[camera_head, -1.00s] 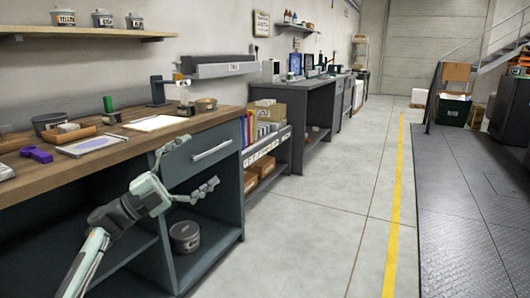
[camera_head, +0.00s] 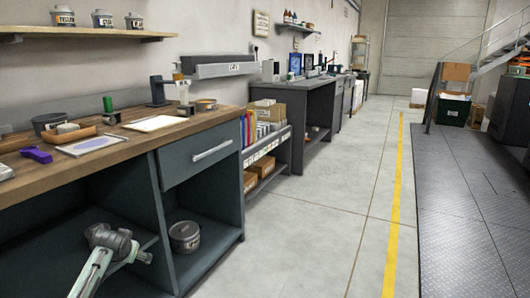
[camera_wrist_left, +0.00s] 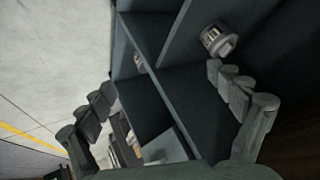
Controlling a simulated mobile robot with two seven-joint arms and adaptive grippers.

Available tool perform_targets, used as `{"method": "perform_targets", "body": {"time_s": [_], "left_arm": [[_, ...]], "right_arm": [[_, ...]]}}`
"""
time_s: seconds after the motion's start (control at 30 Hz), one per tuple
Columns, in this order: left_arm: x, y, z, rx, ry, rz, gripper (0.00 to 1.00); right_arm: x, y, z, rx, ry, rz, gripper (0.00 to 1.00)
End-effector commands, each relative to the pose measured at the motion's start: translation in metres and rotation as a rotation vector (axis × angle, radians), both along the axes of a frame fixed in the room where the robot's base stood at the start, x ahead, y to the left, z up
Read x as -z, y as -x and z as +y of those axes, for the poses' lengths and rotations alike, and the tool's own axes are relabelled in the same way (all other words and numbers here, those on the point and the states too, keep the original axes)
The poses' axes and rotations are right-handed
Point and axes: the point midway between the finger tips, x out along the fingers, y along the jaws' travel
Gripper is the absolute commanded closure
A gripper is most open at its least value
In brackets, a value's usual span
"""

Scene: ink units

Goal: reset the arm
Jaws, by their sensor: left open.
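My left arm comes in at the lower left of the head view, in front of the dark workbench (camera_head: 210,165). Its gripper is mostly hidden behind the wrist there, with only a finger part showing to the right. In the left wrist view my left gripper (camera_wrist_left: 160,85) has its two fingers spread wide, with nothing between them. Behind the fingers are the bench's dark shelves and a grey tin (camera_wrist_left: 218,40). My right gripper does not show in either view.
The same grey tin (camera_head: 184,236) stands in the bench's lower compartment, right of my left arm. On the benchtop are a purple tool (camera_head: 36,154), a framed plate (camera_head: 92,145) and a white sheet (camera_head: 155,123). The floor (camera_head: 320,225) to the right is clear.

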Motion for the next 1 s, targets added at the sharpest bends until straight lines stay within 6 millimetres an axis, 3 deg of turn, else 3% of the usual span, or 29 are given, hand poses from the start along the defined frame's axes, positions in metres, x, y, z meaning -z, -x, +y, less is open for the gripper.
{"method": "perform_targets", "body": {"time_s": [0.03,0.17,0.27,0.37,0.5,0.6,0.7,0.8,1.0], "left_arm": [[0.021,0.015,-0.008,0.01,0.007,0.023,0.08],[0.067,0.056,-0.027,0.031,0.024,0.08,0.08],[0.106,0.098,-0.044,0.048,0.045,0.134,0.08],[0.148,0.153,-0.064,0.065,0.072,0.199,0.08],[0.195,0.244,-0.092,0.08,0.117,0.294,0.08],[0.217,0.304,-0.107,0.082,0.147,0.355,0.08],[0.228,0.352,-0.119,0.082,0.17,0.402,0.08],[0.233,0.382,-0.126,0.08,0.186,0.432,0.08],[0.234,0.384,-0.126,0.08,0.187,0.434,0.08]], "right_arm": [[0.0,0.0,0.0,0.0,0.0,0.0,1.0],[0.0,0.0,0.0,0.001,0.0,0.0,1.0],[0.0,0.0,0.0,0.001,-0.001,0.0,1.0],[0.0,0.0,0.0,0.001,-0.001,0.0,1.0],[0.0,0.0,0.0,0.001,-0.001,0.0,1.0],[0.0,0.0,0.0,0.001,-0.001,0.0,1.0],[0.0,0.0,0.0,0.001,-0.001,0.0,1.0],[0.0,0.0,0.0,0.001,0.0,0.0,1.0],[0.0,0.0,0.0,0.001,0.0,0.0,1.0]]}}
